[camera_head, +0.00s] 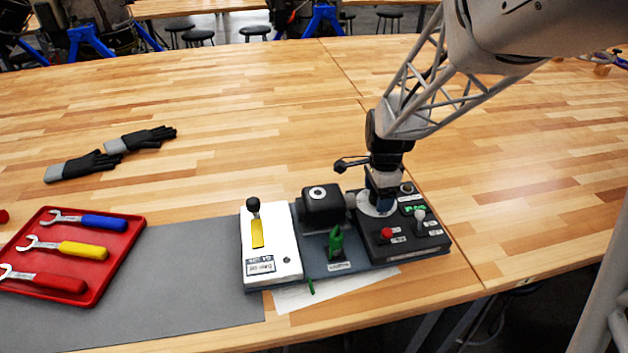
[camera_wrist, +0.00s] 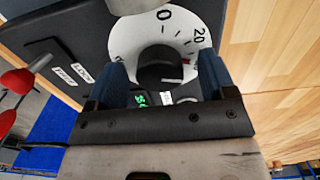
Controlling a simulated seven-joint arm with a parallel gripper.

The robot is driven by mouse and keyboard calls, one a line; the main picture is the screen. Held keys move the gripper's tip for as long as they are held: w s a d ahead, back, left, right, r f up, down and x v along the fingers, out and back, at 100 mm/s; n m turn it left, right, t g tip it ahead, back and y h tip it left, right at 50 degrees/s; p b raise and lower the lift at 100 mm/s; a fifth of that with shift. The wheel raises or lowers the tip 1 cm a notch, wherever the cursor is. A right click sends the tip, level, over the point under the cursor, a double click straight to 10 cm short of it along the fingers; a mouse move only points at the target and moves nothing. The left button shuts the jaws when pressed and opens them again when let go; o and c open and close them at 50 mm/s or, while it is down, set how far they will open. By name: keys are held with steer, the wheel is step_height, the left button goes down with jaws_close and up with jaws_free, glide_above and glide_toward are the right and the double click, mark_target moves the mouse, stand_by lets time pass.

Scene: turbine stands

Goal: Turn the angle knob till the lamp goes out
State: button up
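The black angle knob (camera_wrist: 160,68) sits at the middle of a white dial marked 0 and 20 (camera_wrist: 125,42). The dial also shows beneath my gripper in the head view (camera_head: 366,207), on the black control panel (camera_head: 378,252). My gripper (camera_wrist: 165,80) points down over the knob. Its two blue fingers stand apart on either side of the knob, with gaps visible, so it looks open. A green display (camera_head: 412,210) is beside the dial; its digits are partly covered in the wrist view. I cannot make out a lit lamp; a dark round fitting (camera_head: 407,188) is at the panel's back.
The panel also bears a red button (camera_head: 387,232) and a grey-tipped lever (camera_head: 419,216). Left of it are a black motor-like block (camera_head: 324,205), a green handle (camera_head: 336,241) and a white lever box (camera_head: 270,268). A red wrench tray (camera_head: 125,251) lies far left. The table's right side is clear.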

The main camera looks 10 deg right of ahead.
steer(key=shift+o, duration=0.9)
steer(key=shift+r, duration=0.1)
steer(key=shift+r, duration=2.4)
